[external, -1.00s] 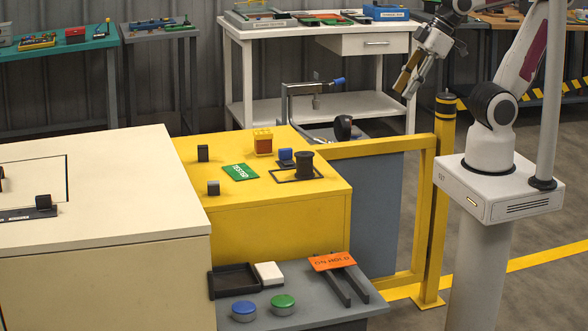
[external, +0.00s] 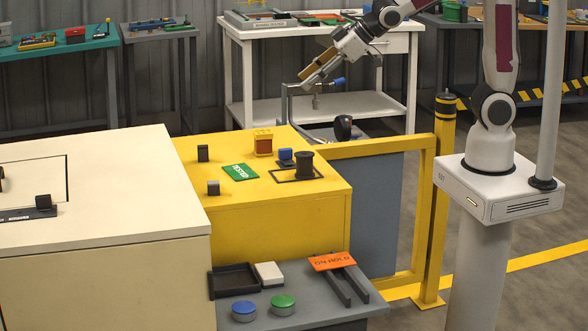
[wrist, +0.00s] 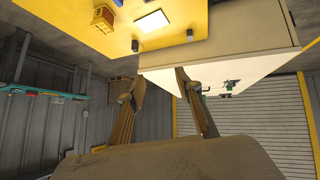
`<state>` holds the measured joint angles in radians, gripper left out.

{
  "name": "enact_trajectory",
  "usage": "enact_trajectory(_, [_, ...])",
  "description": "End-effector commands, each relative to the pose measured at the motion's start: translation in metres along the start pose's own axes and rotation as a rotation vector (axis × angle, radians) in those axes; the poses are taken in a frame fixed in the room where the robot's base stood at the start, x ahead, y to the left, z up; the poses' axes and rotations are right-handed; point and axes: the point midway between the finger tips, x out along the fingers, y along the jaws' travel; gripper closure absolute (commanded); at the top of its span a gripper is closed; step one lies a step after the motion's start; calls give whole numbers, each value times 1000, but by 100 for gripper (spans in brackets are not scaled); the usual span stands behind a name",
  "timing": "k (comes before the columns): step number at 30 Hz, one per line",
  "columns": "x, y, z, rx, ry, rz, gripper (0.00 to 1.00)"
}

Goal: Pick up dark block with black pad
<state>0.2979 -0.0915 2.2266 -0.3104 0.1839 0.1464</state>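Two small dark blocks stand on the yellow table: a nearly black one (external: 203,153) at the back left and a greyer one (external: 213,188) nearer the front edge. In the wrist view, small dark blocks show on the yellow surface, one near its edge (wrist: 135,45) and one farther right (wrist: 190,35). Another dark block (external: 43,202) stands at a dark plate on the cream cabinet. I cannot tell which carries the black pad. My gripper (external: 306,75) is high beyond the yellow table, clear of every block. Its fingers (wrist: 160,78) are apart and empty.
The yellow table also holds an orange crate (external: 263,142), a green card (external: 241,172), a blue-topped block (external: 286,156) and a dark spool (external: 304,165). A yellow rail (external: 380,147) and post (external: 443,180) stand to the right. A clamp frame (external: 290,100) rises behind.

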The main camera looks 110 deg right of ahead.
Motion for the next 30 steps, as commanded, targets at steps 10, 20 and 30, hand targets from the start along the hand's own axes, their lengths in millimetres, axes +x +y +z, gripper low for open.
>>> enact_trajectory(10, [72, 34, -22, 8, 77, 18, 65])
enact_trajectory(20, [137, 64, -29, 16, 153, 7, 65])
enact_trajectory(30, [201, 92, -19, 32, 228, -28, 65])
